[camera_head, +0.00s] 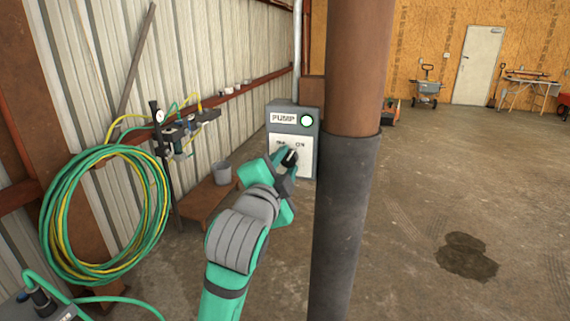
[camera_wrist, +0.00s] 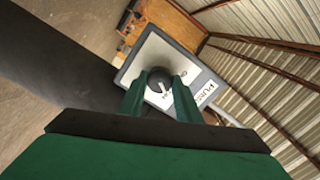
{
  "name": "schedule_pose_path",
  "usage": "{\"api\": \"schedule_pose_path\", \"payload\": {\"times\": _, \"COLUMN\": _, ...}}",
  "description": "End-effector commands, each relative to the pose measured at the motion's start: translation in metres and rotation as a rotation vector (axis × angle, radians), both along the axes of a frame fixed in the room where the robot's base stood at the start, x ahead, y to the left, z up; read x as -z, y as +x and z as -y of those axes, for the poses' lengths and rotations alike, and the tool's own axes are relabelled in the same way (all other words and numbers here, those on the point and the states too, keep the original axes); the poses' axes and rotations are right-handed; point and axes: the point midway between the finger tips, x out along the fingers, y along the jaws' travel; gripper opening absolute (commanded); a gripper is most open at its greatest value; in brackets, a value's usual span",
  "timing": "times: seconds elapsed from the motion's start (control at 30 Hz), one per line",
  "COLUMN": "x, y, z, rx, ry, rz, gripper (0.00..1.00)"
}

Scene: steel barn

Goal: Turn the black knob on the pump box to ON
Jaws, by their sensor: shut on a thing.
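The grey pump box (camera_head: 315,150) hangs left of the thick column and bears a PUMP label. Below it is a pale plate with OFF-side lettering, partly hidden, and ON at the right. The round black knob (camera_head: 289,157) sits under the lettering, with a white mark that appears to lean toward ON. My gripper (camera_head: 286,164) is at the knob and hides part of it. In the wrist view the knob (camera_wrist: 158,81) lies between the two green fingers of my gripper (camera_wrist: 158,86), shut on it. A round lamp (camera_head: 307,121) at the box's upper right shows pale with a green rim.
A thick brown column with a dark sleeve (camera_head: 345,200) stands close right of the box and my arm. Coiled green and yellow hoses (camera_head: 55,215) hang at left. A low wooden bench (camera_head: 205,203) with a bucket (camera_head: 222,172) is behind. Floor at right is open.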

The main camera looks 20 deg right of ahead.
Motion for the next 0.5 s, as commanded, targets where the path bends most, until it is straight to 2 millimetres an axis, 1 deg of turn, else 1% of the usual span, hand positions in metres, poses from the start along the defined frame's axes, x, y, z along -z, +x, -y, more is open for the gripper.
{"api": "schedule_pose_path", "payload": {"times": 0.2, "x": -0.0008, "y": 0.0002, "z": -0.0001, "rx": 0.000, "ry": 0.070, "rz": 0.050, "gripper": 0.08}}
{"api": "schedule_pose_path", "payload": {"times": 0.5, "x": -0.0009, "y": 0.0000, "z": 0.0004, "rx": 0.001, "ry": 0.101, "rz": 0.072, "gripper": 0.08}}
